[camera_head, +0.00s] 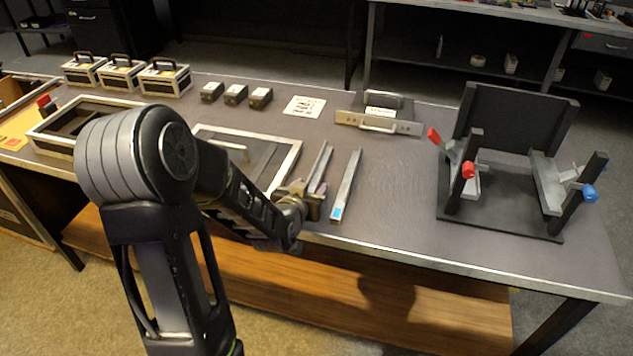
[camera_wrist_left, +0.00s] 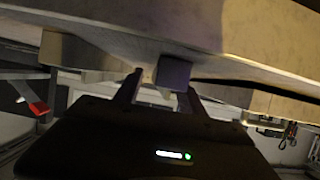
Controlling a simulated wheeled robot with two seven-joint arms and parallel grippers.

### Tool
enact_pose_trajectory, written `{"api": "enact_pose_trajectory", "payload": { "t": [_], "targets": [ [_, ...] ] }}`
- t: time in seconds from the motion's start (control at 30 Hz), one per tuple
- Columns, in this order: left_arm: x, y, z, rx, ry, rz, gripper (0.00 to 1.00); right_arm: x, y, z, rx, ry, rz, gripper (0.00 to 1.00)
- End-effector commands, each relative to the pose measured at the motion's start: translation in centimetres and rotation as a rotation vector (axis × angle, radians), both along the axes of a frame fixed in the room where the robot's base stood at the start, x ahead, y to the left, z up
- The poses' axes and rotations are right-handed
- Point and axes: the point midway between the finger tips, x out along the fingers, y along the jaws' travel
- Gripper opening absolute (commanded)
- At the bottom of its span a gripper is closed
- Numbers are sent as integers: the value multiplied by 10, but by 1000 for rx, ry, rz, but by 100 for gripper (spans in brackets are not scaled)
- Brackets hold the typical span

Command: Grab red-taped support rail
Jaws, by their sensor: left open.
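Two long metal rails lie side by side near the front table edge in the head view. The left rail (camera_head: 321,167) has its near end hidden by my left gripper (camera_head: 313,205), so no red tape shows on it. The right rail (camera_head: 347,182) has blue tape at its near end. My left gripper is open at the near end of the left rail. In the left wrist view a dark bluish-grey block end (camera_wrist_left: 173,72) shows between the open fingertips (camera_wrist_left: 160,88); its tape colour is unclear. My right gripper is not in view.
A black fixture (camera_head: 500,217) with red and blue knobs stands at the right. A framed panel (camera_head: 290,160) with a handle lies left of the rails. Handled boxes (camera_head: 165,78), small dark blocks (camera_head: 235,94) and a handled plate (camera_head: 378,120) stand behind. The table between rails and fixture is clear.

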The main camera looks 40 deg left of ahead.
Motion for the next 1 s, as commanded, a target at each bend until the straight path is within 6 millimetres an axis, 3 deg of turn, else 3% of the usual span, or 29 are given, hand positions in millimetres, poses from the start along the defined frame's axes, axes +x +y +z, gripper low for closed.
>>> {"api": "enact_pose_trajectory", "payload": {
  "t": [0.67,1.0],
  "targets": [
    [5,2,-2,0,0,0,47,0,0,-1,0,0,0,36],
    [5,2,-2,0,0,0,20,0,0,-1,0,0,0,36]
  ]
}}
